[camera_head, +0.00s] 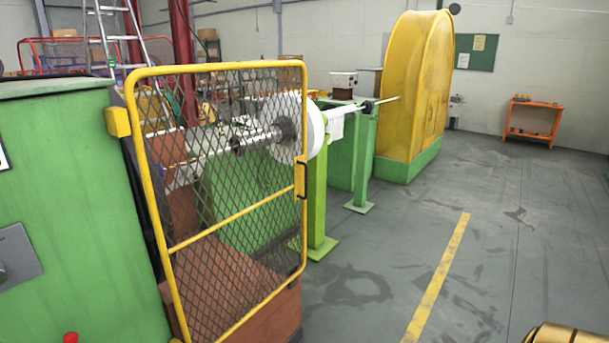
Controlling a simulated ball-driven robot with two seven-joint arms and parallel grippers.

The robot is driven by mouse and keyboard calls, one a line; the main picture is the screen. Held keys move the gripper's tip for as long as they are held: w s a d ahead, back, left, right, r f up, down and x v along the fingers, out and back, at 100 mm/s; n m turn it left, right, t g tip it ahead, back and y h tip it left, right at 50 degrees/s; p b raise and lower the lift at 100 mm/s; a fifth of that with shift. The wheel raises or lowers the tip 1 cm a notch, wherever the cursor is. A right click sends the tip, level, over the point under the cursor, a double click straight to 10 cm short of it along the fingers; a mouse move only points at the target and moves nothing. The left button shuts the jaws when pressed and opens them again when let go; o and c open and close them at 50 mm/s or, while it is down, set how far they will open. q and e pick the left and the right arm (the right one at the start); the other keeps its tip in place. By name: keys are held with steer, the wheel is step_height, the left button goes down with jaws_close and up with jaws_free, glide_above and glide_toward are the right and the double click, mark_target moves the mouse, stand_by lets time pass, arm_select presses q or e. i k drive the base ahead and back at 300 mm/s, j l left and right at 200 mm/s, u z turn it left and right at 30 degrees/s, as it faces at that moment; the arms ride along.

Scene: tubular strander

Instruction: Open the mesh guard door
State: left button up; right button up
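The mesh guard door (230,250) has a yellow tube frame filled with dark diamond mesh and a yellow middle bar. It stands upright in the left half of the head view. Its left side meets the green machine cabinet (75,190) at a yellow hinge block (118,122). A small dark handle (300,178) sits on a yellow plate on the door's right edge. The door looks closed in front of the strander's shaft (255,139) and white disc, but I cannot be sure. Neither of my grippers shows in the view.
A green post (317,190) with a foot plate stands just behind the door's right edge. A large yellow wheel guard (412,90) stands farther back. A gold rounded object (565,334) shows at the bottom right. The grey floor right of the door is clear, with a yellow line (440,275).

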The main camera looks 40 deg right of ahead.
mark_target(299, 187)
steer(key=i+l, duration=0.1)
steer(key=l, duration=0.35)
steer(key=i+l, duration=0.1)
steer(key=l, duration=0.35)
steer(key=i+l, duration=0.1)
steer(key=l, duration=0.8)
steer(key=i+l, duration=0.15)
steer(key=l, duration=0.3)
steer(key=i+l, duration=0.1)
steer(key=l, duration=0.35)
steer(key=i+l, duration=0.1)
steer(key=l, duration=0.35)
